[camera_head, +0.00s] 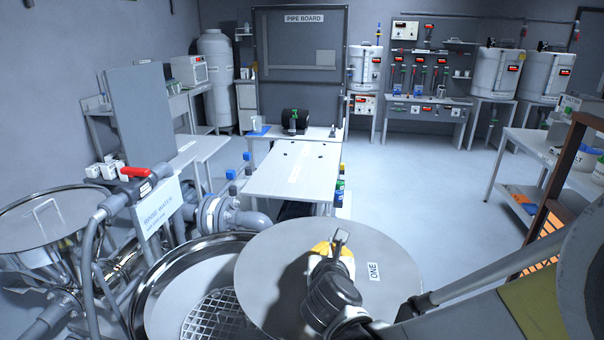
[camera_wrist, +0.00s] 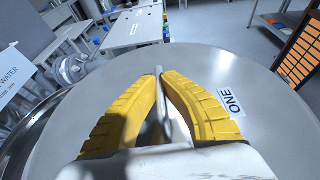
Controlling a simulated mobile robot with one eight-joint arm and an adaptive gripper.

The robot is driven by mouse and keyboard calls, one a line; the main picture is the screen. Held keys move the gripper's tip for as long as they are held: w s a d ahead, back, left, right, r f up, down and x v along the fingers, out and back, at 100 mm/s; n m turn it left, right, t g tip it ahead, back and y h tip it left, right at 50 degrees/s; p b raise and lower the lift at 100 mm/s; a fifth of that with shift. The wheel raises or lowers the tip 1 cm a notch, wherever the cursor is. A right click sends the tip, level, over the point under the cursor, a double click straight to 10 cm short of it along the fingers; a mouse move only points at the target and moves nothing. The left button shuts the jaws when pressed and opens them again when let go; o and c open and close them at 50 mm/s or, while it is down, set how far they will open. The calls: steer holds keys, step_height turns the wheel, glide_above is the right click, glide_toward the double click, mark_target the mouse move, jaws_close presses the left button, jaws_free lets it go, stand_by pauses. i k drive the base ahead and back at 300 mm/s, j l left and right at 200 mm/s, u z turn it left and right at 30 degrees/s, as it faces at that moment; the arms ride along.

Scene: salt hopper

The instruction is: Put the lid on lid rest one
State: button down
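A large round grey lid (camera_head: 385,250) with a label reading ONE lies below my gripper (camera_head: 335,248) in the head view. In the wrist view the lid (camera_wrist: 255,130) fills most of the lower picture. My yellow fingers (camera_wrist: 161,78) close from both sides on an upright grey handle at its middle. The lid overlaps the right side of an open steel hopper (camera_head: 160,290), whose grate shows on the left. Whether the lid touches the hopper rim is hidden. I cannot tell which surface is lid rest one.
A pale table (camera_head: 295,168) with a small unreadable label stands ahead. A rinse water sign (camera_head: 158,208) and pipes crowd the left, beside another round vessel (camera_head: 40,222). An orange-and-brown rack (camera_head: 550,215) stands right. Floor is open at centre right.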

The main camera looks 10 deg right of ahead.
mark_target(294, 175)
steer(key=i+l, duration=0.25)
steer(key=l, duration=0.15)
steer(key=i+l, duration=0.25)
steer(key=l, duration=0.2)
steer(key=i+l, duration=0.25)
steer(key=l, duration=0.15)
steer(key=i+l, duration=0.25)
steer(key=l, duration=0.15)
steer(key=i, duration=1.3)
steer(key=i+j, duration=0.25)
steer(key=z, duration=0.05)
